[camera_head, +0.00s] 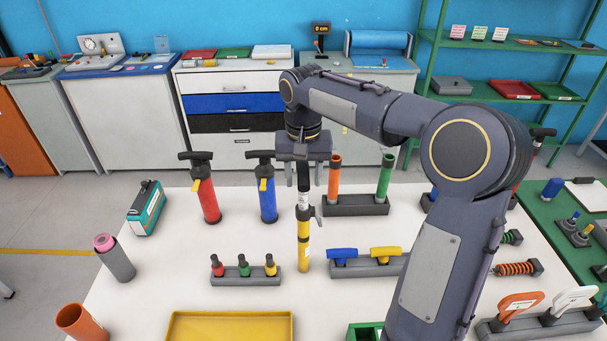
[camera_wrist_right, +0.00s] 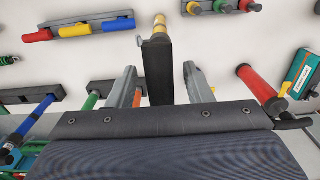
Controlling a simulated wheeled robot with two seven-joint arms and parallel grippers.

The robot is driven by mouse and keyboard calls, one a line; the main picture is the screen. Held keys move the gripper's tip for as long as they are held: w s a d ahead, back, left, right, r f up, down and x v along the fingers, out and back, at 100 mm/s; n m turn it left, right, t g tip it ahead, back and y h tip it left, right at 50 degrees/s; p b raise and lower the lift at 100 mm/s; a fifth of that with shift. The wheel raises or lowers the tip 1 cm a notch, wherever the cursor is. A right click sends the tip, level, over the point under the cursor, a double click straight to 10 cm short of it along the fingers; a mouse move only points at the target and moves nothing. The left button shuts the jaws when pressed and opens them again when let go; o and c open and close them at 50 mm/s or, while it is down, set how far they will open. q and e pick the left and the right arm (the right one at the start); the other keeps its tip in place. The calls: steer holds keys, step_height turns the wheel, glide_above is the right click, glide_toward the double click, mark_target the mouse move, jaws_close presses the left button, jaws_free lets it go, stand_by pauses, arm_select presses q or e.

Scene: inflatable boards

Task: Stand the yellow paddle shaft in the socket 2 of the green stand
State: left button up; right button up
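The yellow paddle shaft (camera_head: 304,245) is upright in the head view, yellow below with a black upper part and a pale label. Its low end is at or close to the white table top. My right gripper (camera_head: 303,172) points down over its top. In the right wrist view, the two fingers (camera_wrist_right: 160,85) are on either side of the shaft's black part (camera_wrist_right: 157,70), with narrow gaps showing. A green block (camera_head: 364,332), perhaps the green stand, is cut off at the bottom edge beside my arm; its sockets cannot be made out. My left gripper is not in view.
A dark holder (camera_head: 350,207) with orange and green tubes is close right of the shaft. A rack with blue and yellow pieces (camera_head: 368,268) and a small three-piece rack (camera_head: 245,279) flank its foot. Red (camera_head: 207,190) and blue (camera_head: 267,195) pumps stand left. A yellow tray (camera_head: 230,314) lies in front.

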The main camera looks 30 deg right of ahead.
steer(key=shift+r, duration=0.1)
step_height(320, 180, up, 12)
steer(key=s+a+f+n+t+y, duration=0.2)
steer(key=s+a+f, duration=0.2)
steer(key=s+f, duration=0.4)
steer(key=s+a+f+n+t+y, duration=0.1)
steer(key=s+a+f, duration=0.4)
steer(key=s, duration=1)
step_height(320, 180, down, 4)
steer(key=n+t, duration=0.1)
steer(key=t, duration=0.1)
steer(key=shift+s+t+y, duration=0.3)
steer(key=shift+s+y, duration=0.05)
steer(key=shift+y, duration=0.05)
